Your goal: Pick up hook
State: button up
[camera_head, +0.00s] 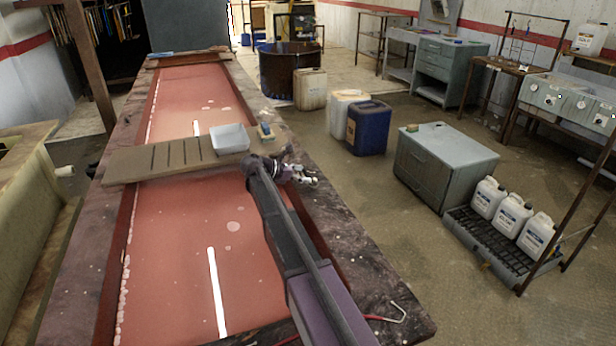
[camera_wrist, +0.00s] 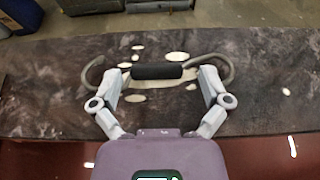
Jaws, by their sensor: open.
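In the wrist view, a hook (camera_wrist: 157,71) with a black sleeve in the middle and bent grey ends lies over the dark, stained edge of the table. In the head view, my gripper (camera_head: 302,175) is over the right edge of the long table, and the hook cannot be made out clearly there.
A thin red rod with a pale hooked end (camera_head: 400,313) lies at the near right table corner. Canisters (camera_head: 367,128) and a cabinet (camera_head: 440,165) stand on the floor to the right.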

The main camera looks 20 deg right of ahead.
grip_shut()
jog(key=shift+r, duration=0.15)
dwell(0.4)
notch_tip(320, 180, up, 3)
jog(key=p, duration=0.3)
jog(key=s+d, duration=0.2)
jog(key=s, duration=0.2)
jog(key=s+d+r+p, duration=0.1)
jog(key=s+d, duration=0.2)
jog(key=s, duration=0.2)
jog(key=s+d+p, duration=0.1)
jog(key=s+d, duration=0.1)
jog(key=s, duration=0.3)
jog(key=shift+d+r, duration=0.25)
jog(key=shift+r, duration=0.1)
jog(key=shift+r+p, duration=2)
